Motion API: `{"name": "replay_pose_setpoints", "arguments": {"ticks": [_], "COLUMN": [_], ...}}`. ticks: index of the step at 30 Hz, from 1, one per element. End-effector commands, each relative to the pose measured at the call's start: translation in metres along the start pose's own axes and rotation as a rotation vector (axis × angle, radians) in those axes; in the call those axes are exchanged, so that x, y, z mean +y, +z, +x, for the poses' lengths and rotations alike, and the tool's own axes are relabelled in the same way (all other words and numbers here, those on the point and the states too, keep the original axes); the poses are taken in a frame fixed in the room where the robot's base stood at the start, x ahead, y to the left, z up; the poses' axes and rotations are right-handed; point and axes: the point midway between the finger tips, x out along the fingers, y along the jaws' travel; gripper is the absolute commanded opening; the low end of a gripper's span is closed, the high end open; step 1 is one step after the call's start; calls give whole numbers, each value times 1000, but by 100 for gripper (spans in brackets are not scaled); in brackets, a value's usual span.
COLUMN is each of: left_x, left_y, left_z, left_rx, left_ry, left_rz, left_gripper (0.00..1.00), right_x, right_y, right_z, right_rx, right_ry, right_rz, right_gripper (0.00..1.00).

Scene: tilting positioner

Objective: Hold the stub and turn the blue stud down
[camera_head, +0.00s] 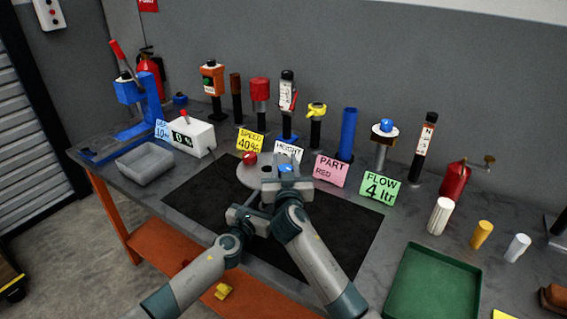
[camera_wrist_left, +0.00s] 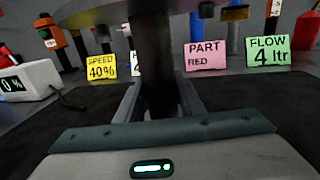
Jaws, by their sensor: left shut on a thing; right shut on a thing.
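A grey round plate (camera_head: 245,176) stands over the black mat, with a red stud (camera_head: 249,158) on its left part and the blue stud (camera_head: 285,167) on its right. My right gripper (camera_head: 284,172) comes from above and is shut on the blue stud; its fingers partly hide it. In the left wrist view the plate's underside (camera_wrist_left: 95,12) is overhead, with a dark upright stub (camera_wrist_left: 153,55) below it. My left gripper (camera_wrist_left: 157,98) is shut on this stub, one finger on each side. In the head view my arms hide the stub.
The black mat (camera_head: 210,205) around the plate is clear. Behind stand label cards, including a pink PART RED card (camera_head: 330,170) and a green FLOW card (camera_head: 379,188). A grey bin (camera_head: 146,163) is left, a green tray (camera_head: 435,283) right.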

Motion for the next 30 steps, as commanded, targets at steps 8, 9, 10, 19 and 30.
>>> {"name": "replay_pose_setpoints", "arguments": {"ticks": [8,9,10,19,30], "left_x": [0,0,0,0,0], "left_y": [-2,-2,-2,-2,-2], "left_z": [-1,-1,-1,-1,0], "left_rx": [3,3,3,3,2], "left_ry": [0,0,0,0,0], "left_rz": [3,3,2,1,0], "left_gripper": [0,0,0,0,0], "right_x": [-1,0,0,0,0], "right_y": [-1,-1,-1,0,1], "right_z": [0,0,0,-1,-28], "right_rx": [2,2,2,0,-1], "right_ry": [-1,-1,-1,-1,-2], "right_rz": [-1,-1,-1,-1,2], "right_gripper": [39,49,51,51,51]}}
